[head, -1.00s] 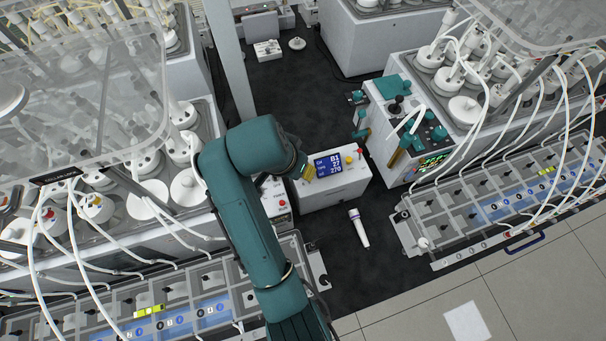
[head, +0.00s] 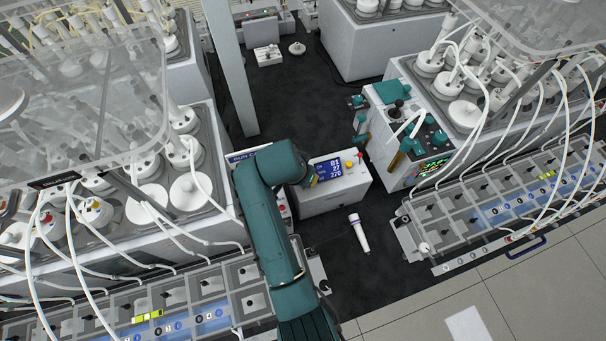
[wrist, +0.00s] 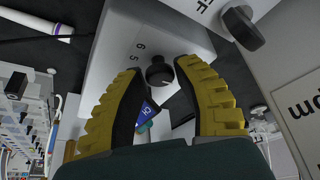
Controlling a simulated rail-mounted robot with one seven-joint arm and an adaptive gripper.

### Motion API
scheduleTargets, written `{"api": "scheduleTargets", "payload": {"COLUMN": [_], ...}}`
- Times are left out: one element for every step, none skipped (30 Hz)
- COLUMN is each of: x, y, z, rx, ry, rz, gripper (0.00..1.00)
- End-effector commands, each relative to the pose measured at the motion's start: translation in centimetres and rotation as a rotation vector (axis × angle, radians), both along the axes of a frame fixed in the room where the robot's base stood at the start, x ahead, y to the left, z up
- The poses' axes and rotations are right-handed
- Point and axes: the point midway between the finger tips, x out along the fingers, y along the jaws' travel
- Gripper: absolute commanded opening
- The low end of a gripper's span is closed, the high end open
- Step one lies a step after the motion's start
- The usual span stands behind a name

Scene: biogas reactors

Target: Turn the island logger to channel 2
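The island logger (head: 332,200) is a white box with a blue display (head: 328,170) showing white digits, on the dark floor in the middle of the head view. Its black round knob (wrist: 158,73) shows in the wrist view, with the numbers 5 and 6 printed beside it. My gripper (wrist: 163,68) is open, its yellow ribbed fingers on either side of the knob. I cannot tell whether a finger touches it. In the head view my arm hides the logger's left part and the knob.
A black switch (wrist: 241,28) marked OFF is close to the right finger in the wrist view. A white pen-like probe (head: 359,233) lies in front of the logger. A white unit with teal parts (head: 397,155) stands to the right. Tube-laden reactors flank both sides.

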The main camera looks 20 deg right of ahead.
Motion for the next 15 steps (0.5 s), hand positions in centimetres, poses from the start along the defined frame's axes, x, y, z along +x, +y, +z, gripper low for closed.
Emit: {"api": "scheduleTargets", "payload": {"x": [-0.01, -0.01, -0.01, -0.01, -0.01, -0.02, -0.02, -0.02, -0.02, -0.02, -0.02, -0.03, -0.03, -0.03, -0.03], "y": [0.01, 0.01, 0.01, 0.01, 0.01, 0.01, 0.01, 0.01, 0.01, 0.01, 0.01, 0.0, 0.01, 0.01, 0.0], "z": [0.01, 0.01, 0.01, 0.01, 0.01, -0.01, -0.02, -0.02, -0.03, -0.04, -0.04, -0.06, -0.07, -0.07, -0.08], "rx": [0.0, 0.0, 0.0, 0.0, 0.0, 0.0, 0.0, 0.0, 0.0, 0.0, 0.0, 0.0, 0.0, 0.0, 0.0], "ry": [0.0, 0.0, 0.0, 0.0, 0.0, 0.0, 0.0, 0.0, 0.0, 0.0, 0.0, 0.002, 0.001, 0.001, 0.001], "rz": [0.0, 0.0, 0.0, 0.0, 0.0, 0.0, 0.0, 0.0, 0.0, 0.001, 0.001, 0.001, 0.0, 0.0, -0.003], "gripper": [0.21, 0.15, 0.07, 0.01, 0.0, 0.0, 0.0, 0.0, 0.0, 0.0, 0.0, 0.0, 0.0, 0.0, 0.0]}}
